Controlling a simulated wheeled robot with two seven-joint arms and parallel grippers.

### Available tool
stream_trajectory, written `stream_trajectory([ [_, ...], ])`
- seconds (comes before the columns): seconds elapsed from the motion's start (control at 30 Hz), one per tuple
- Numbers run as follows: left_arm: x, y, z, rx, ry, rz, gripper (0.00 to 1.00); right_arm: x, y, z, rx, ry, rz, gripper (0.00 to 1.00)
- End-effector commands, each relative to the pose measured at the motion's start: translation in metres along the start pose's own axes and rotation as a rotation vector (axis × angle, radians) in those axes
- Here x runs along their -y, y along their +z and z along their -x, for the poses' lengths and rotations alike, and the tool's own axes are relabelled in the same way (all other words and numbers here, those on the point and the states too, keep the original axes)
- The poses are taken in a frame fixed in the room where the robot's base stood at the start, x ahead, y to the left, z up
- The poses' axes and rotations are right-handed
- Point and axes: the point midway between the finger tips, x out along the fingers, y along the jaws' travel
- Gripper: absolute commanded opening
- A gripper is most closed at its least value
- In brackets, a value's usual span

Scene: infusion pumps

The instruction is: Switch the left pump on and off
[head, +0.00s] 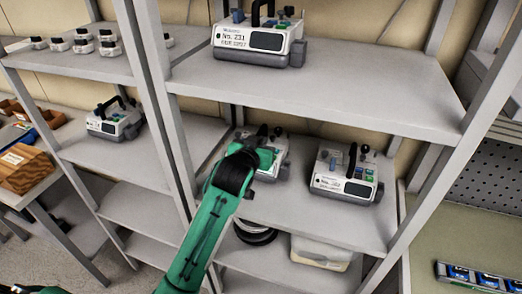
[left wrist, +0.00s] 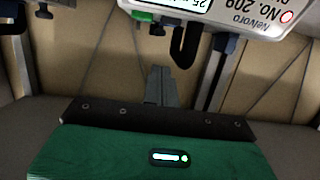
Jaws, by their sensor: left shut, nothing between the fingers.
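The left pump (head: 284,160) stands on the middle shelf, a pale box with a grey base, partly hidden behind my left arm. The right pump (head: 345,180) stands beside it with a black handle and a dark screen. My left gripper (head: 266,159) is over the left pump in the head view; its fingertips are hard to make out there. In the left wrist view the left gripper (left wrist: 160,86) is shut and empty. A pump marked No. 209 (left wrist: 262,14) shows upside down there, its black handle (left wrist: 186,45) near the fingers; I see no clear contact.
Another pump, No. 231 (head: 258,42), stands on the upper shelf (head: 350,90) above my arm. A further pump (head: 114,122) is on the left rack. Metal posts (head: 163,110) flank the arm. A white container (head: 320,252) sits on the shelf below.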

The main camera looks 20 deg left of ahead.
Motion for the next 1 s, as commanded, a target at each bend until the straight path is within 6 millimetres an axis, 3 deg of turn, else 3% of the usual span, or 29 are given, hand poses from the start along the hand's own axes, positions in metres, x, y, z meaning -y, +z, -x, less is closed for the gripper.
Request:
stream_trajectory([
  [0.1,0.000,0.020,-0.004,0.005,0.000,-0.001,0.00,0.000,0.000,0.007,0.000,0.000,0.000,0.00],
  [0.3,0.000,0.036,-0.008,0.001,0.000,-0.001,0.00,0.000,-0.001,0.011,0.000,0.000,0.000,0.00],
  [0.7,0.000,0.040,-0.009,0.001,0.000,0.000,0.00,0.000,-0.001,0.011,0.000,0.000,0.000,0.00],
  [1.0,0.000,0.058,-0.013,0.004,0.000,0.000,0.00,0.000,-0.001,0.009,0.000,0.000,0.000,0.00],
])
